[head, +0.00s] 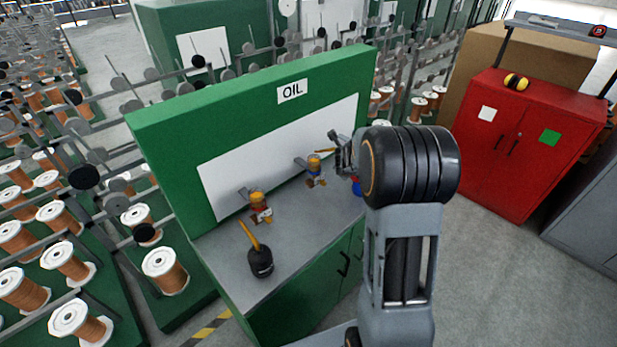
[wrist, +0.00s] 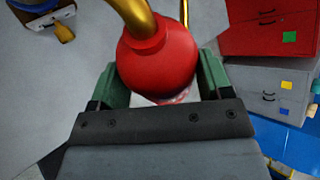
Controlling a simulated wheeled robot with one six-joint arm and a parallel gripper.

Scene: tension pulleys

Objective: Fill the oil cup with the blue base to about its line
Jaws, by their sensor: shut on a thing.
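My gripper (head: 345,152) is shut on a red oil can (wrist: 158,62), which fills the middle of the wrist view between the two fingers. Its yellow spout (head: 325,150) points left in the head view, with its tip close to the top of the oil cup with the blue base (head: 315,171). I cannot tell whether the tip touches the cup. The cup has an amber top and is mounted in front of the white panel. A blue-banded part with a white label (wrist: 62,20) shows at the wrist view's top left. The fill line and oil level are too small to read.
A second amber cup with a red base (head: 260,208) stands left on the bench (head: 295,235). A blue object (head: 356,188) is partly hidden by my arm. A red cabinet (head: 525,140) stands right, across clear floor.

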